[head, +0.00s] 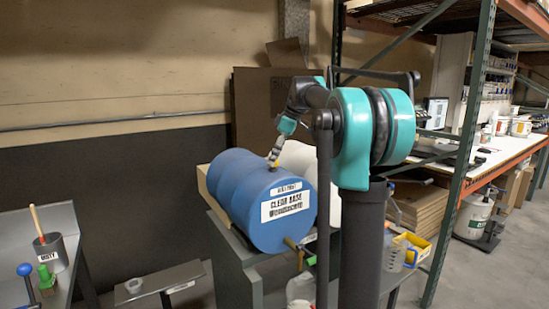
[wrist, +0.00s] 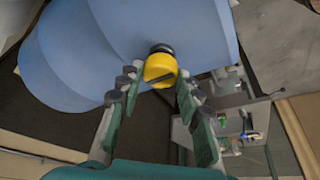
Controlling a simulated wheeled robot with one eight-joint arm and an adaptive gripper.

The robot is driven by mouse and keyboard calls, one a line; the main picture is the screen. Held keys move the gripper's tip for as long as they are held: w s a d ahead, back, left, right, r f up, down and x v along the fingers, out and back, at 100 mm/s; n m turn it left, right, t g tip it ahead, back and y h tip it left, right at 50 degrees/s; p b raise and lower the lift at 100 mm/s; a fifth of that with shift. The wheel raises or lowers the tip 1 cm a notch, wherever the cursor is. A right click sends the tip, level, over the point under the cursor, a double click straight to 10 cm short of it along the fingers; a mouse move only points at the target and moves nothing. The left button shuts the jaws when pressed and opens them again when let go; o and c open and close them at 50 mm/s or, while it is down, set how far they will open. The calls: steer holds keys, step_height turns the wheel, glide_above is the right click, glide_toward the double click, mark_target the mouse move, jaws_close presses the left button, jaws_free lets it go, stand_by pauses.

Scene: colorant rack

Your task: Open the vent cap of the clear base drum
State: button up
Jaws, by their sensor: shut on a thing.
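The clear base drum (head: 245,192) is blue and lies on its side on a stand, its labelled end facing me in the head view. The drum (wrist: 120,45) fills the upper left of the wrist view. The vent cap (wrist: 160,68) is yellow with a dark slot across it, on a black neck at the drum's edge. In the head view a small yellow spot of the cap (head: 273,163) shows at the top of the drum. My gripper (wrist: 158,78) is shut on the vent cap, one finger on each side. In the head view my gripper (head: 276,152) reaches down onto the drum's top.
A white drum (head: 298,158) lies behind the blue one, partly hidden by my arm. A yellow bin (head: 416,248) and jugs sit low at the right. A grey bench at the left holds a pot (head: 50,252) with a stick. A green rack post (head: 462,150) stands at the right.

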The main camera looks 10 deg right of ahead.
steer(key=o, duration=1.2)
steer(key=shift+c, duration=0.2)
steer(key=v, duration=1.2)
steer(key=shift+s+d, duration=0.15)
steer(key=shift+s, duration=0.05)
